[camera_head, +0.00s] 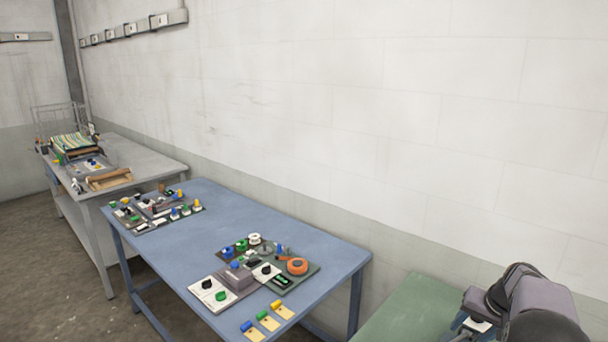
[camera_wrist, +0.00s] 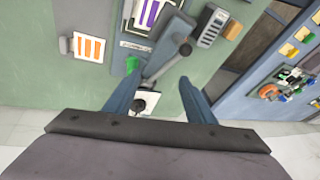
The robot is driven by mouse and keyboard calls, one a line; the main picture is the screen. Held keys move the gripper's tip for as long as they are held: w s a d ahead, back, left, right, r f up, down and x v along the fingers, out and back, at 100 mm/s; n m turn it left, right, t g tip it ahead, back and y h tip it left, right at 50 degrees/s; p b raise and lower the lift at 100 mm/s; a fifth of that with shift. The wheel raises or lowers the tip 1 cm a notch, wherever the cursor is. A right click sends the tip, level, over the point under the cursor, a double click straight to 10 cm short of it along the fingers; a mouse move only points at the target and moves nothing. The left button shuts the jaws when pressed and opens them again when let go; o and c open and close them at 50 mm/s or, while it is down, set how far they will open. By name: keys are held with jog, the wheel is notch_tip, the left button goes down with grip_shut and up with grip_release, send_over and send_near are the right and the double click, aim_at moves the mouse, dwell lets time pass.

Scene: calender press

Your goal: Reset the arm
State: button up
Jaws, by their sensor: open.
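My gripper (camera_wrist: 158,95) shows in the wrist view with its two blue fingers spread apart, open and with nothing held between them. I cannot tell whether the fingers touch any of these.
A blue table (camera_head: 320,245) carries control panels, knobs and an orange dial (camera_head: 297,266). A grey bench (camera_head: 150,155) stands behind at the left. A green surface (camera_head: 415,310) lies beside my arm. A white plate with orange bars (camera_wrist: 89,47) shows in the wrist view.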

jog(key=s+a+n+g, duration=0.1)
jog(key=s+a+n, duration=0.1)
jog(key=s+a, duration=0.55)
jog(key=s+a+f+n+g, duration=0.1)
jog(key=s+a, duration=0.3)
jog(key=a, duration=0.6)
jog(key=s+a+n+g, duration=0.1)
jog(key=s+a+n, duration=0.1)
jog(key=s+a, duration=0.55)
jog(key=s+a+f+n+g, duration=0.1)
jog(key=s+a+f+n, duration=0.15)
jog(key=s+a, duration=0.5)
notch_tip(320, 180, down, 10)
jog(key=s+d+b, duration=0.1)
jog(key=b, duration=0.9)
jog(key=shift+d, duration=0.3)
jog(key=shift+m, duration=0.25)
jog(key=shift+b, duration=0.3)
